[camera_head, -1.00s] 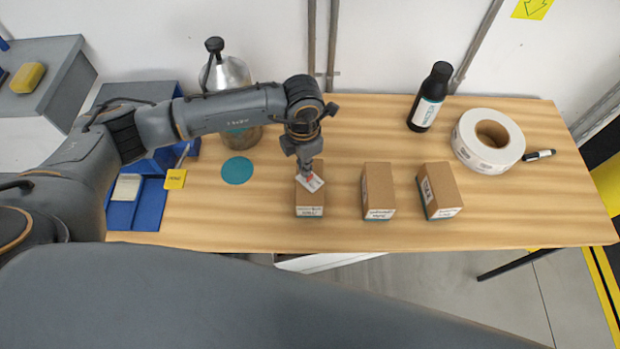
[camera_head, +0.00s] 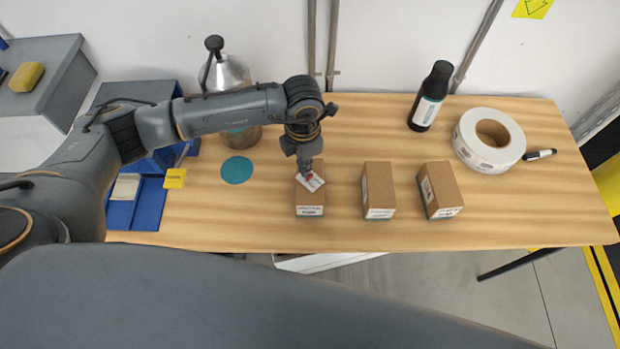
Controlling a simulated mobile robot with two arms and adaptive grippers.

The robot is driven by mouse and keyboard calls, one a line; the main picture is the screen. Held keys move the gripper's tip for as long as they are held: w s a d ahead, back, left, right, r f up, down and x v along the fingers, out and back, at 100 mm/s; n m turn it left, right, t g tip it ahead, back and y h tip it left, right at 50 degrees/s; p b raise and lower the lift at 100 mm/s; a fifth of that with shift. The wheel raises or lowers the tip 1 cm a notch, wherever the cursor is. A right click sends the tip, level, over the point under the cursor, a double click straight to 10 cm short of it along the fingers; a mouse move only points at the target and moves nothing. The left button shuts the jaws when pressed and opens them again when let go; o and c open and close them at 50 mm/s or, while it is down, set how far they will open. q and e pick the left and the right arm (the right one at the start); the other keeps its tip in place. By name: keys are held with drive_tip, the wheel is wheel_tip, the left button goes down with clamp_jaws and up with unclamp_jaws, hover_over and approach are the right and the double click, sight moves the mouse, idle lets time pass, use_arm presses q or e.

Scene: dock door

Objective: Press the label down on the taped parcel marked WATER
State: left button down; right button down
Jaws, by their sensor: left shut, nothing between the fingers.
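Three brown parcels stand in a row on the wooden table: a left parcel (camera_head: 310,198), a middle parcel (camera_head: 379,190) and a right parcel (camera_head: 440,188). Each has a white marking strip on its front, too small to read, so I cannot tell which is marked WATER. A white label (camera_head: 316,184) with some red lies askew on top of the left parcel. My left gripper (camera_head: 308,174) is shut and empty, pointing down at the label; its tips appear at or just above it. The gripper hides part of the label. My right gripper is not in view.
A teal disc (camera_head: 237,170), a yellow note (camera_head: 175,178), a metal-topped container (camera_head: 226,73) and a blue bin (camera_head: 149,206) are at the left.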

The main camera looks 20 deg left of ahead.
use_arm(q)
drive_tip(key=shift+f+b, duration=0.6)
drive_tip(key=shift+f, duration=0.15)
drive_tip(key=shift+r, duration=0.15)
idle(0.3)
drive_tip(key=shift+r+p, duration=2.05)
drive_tip(key=shift+r, duration=1.4)
drive_tip(key=shift+s+f, duration=0.1)
